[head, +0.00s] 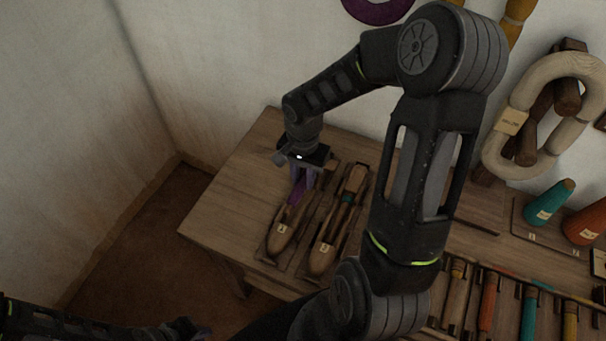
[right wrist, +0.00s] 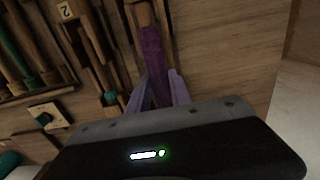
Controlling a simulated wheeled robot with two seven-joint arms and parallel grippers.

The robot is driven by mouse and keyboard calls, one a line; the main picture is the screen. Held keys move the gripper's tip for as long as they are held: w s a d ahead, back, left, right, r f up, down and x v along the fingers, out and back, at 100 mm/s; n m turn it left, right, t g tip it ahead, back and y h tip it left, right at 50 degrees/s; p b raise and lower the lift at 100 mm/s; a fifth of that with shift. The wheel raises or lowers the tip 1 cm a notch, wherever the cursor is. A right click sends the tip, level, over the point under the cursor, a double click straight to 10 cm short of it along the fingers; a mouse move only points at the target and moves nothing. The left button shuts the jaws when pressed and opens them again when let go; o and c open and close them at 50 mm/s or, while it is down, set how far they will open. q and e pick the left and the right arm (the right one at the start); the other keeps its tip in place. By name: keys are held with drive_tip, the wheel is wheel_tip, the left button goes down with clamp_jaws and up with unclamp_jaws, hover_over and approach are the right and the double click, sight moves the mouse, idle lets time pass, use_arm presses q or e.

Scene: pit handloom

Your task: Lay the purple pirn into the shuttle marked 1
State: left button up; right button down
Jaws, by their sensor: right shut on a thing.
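The purple pirn (head: 297,192) is between the fingers of my right gripper (head: 304,174), which is shut on it. In the right wrist view the purple pirn (right wrist: 152,52) runs away from the fingers (right wrist: 160,92), its brown end beyond. It lies along the left shuttle (head: 279,237), at its opening; I cannot tell whether it rests fully inside. That shuttle's tag is too small to read. My left gripper (head: 190,331) is at the bottom edge, dark and partly cut off.
A row of coloured pirns (head: 487,301) lies in a rack at the lower right. Teal (head: 549,203) and orange (head: 585,224) cones stand behind it. The wooden table (head: 222,211) is bare left of the shuttles.

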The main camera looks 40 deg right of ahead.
sight(303, 179)
drive_tip(key=shift+f+b, duration=1.1)
drive_tip(key=shift+f, duration=0.4)
drive_tip(key=c, duration=1.1)
unclamp_jaws()
drive_tip(key=shift+r, duration=0.1)
wheel_tip(303, 179, up, 8)
drive_tip(key=p, duration=0.5)
